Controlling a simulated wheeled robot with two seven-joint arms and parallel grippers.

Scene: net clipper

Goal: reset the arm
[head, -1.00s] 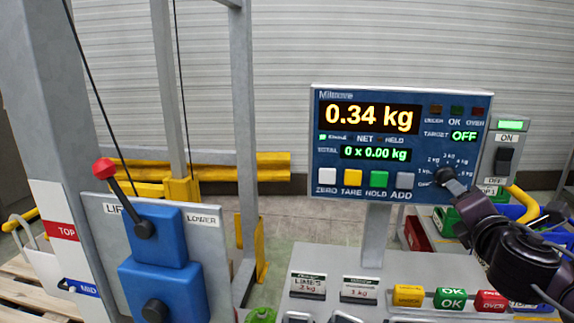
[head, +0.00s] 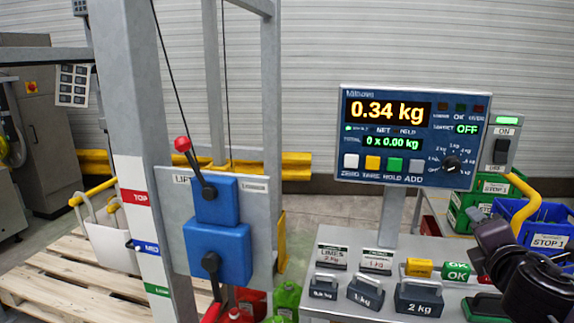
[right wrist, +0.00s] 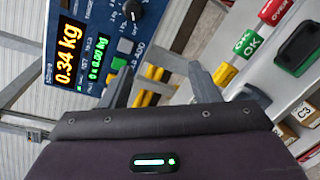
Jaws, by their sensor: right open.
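My right arm (head: 535,270) is at the lower right of the head view, below and to the right of the scale display (head: 412,138). Its fingertips are hard to make out there. In the right wrist view, my right gripper (right wrist: 161,84) has its two grey fingers spread apart with nothing between them. The display panel (right wrist: 98,40) is beyond them, apart from the fingers. The display reads 0.34 kg, and its dial (head: 452,163) is uncovered. My left gripper is not in view.
A blue lever box (head: 218,250) with a red-knobbed lever (head: 183,145) stands at centre left. Several weights, one a 2 kg weight (head: 419,298), sit on the grey bench. A blue crate (head: 545,232) and a yellow rail (head: 528,200) are near my right arm.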

